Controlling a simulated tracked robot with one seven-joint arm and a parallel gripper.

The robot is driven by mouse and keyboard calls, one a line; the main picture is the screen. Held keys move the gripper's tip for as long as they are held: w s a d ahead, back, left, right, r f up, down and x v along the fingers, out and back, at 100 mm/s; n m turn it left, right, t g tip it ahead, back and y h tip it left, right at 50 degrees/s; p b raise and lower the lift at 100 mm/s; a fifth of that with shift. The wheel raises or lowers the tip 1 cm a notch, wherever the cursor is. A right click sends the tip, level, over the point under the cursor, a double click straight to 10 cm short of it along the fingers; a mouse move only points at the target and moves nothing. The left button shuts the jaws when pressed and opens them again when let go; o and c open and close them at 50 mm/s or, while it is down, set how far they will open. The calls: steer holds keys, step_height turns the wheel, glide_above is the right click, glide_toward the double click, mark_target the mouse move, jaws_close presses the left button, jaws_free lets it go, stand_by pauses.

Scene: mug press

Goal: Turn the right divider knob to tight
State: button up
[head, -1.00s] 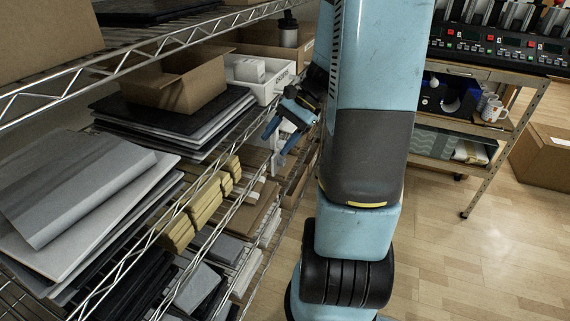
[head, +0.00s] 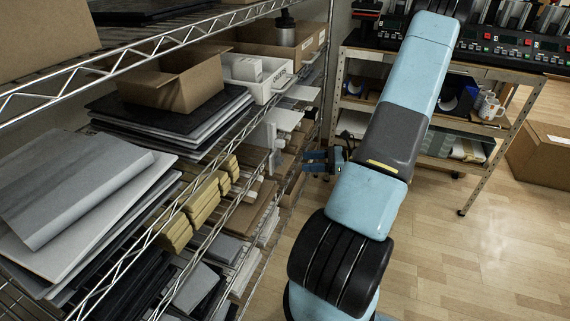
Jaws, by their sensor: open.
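I cannot clearly make out the right divider knob or its setting. Small white upright parts (head: 271,148) stand at the far end of the wire shelving, beside a flat white panel (head: 284,119); whether a knob is among them is too small to tell. My gripper (head: 305,162) is open and empty, with blue fingers pointing left toward the shelving. In the picture it is to the right of the white parts and apart from them.
Wire shelving (head: 150,190) fills the left, with grey sheets (head: 75,195), yellow bundles (head: 205,200), an open cardboard box (head: 178,82) and a white bin (head: 262,80). A bench with presses (head: 480,62) stands behind my arm. A carton (head: 545,160) sits right on open wooden floor.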

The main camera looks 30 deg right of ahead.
mark_target(280, 161)
steer(key=s+d+f+m+t+h, duration=0.1)
steer(key=d+f+m+t+h, duration=0.1)
steer(key=d+f+m+t, duration=0.3)
steer(key=x, duration=1.3)
steer(key=shift+a+f+g, duration=0.3)
steer(key=shift+a+f, duration=0.25)
steer(key=shift+a, duration=0.05)
steer(key=shift+w, duration=0.1)
